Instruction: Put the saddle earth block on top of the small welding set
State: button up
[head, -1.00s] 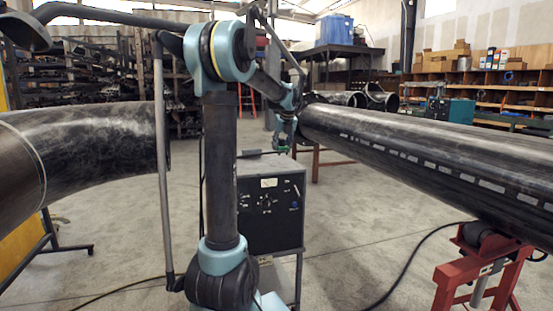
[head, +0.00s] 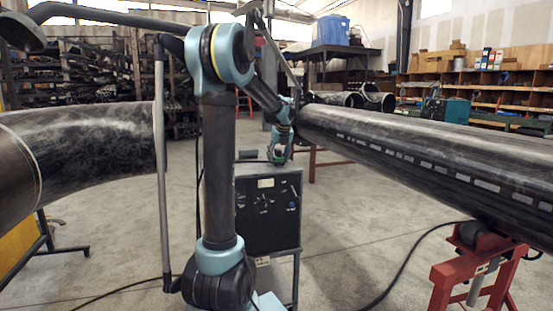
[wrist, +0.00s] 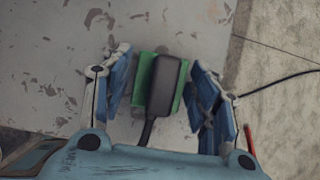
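The small welding set (head: 268,215) is a grey box with a dark knobbed front panel, standing behind my upright arm link in the head view. Its scuffed pale top (wrist: 60,70) fills much of the wrist view. The saddle earth block (wrist: 142,84) is green with a dark grey piece and a dark cable on it. It appears to lie on that top, between my fingers; the head view shows only a little green near the gripper. My gripper (wrist: 162,60) is open around the block, with narrow gaps visible on both sides. In the head view my gripper (head: 279,155) is low over the set's top.
A long dark pipe (head: 430,150) runs close to the right of my gripper, on a red stand (head: 480,270). A curved pipe (head: 80,150) is at left. A black cable (head: 415,255) trails across the floor. Clear floor lies around the set.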

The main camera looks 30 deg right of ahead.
jog(key=shift+r, duration=0.1)
jog(key=v, duration=1.2)
jog(key=s+a+f+n, duration=0.25)
jog(key=a+n, duration=0.35)
jog(key=a, duration=0.4)
jog(key=s+a+f+n+g+y, duration=0.1)
jog(key=s+a+f+n, duration=0.1)
jog(key=a+f+n, duration=0.5)
jog(key=s+a+n, duration=0.2)
jog(key=a+n, duration=0.2)
jog(key=a, duration=0.8)
jog(key=s+a+f+n+g, duration=0.1)
jog(key=s+a+f+n, duration=1.4)
jog(key=s+f+n, duration=0.4)
jog(key=n, duration=0.3)
jog(key=shift+a+f+g, duration=0.2)
jog(key=shift+a+g, duration=0.05)
jog(key=shift+g, duration=0.15)
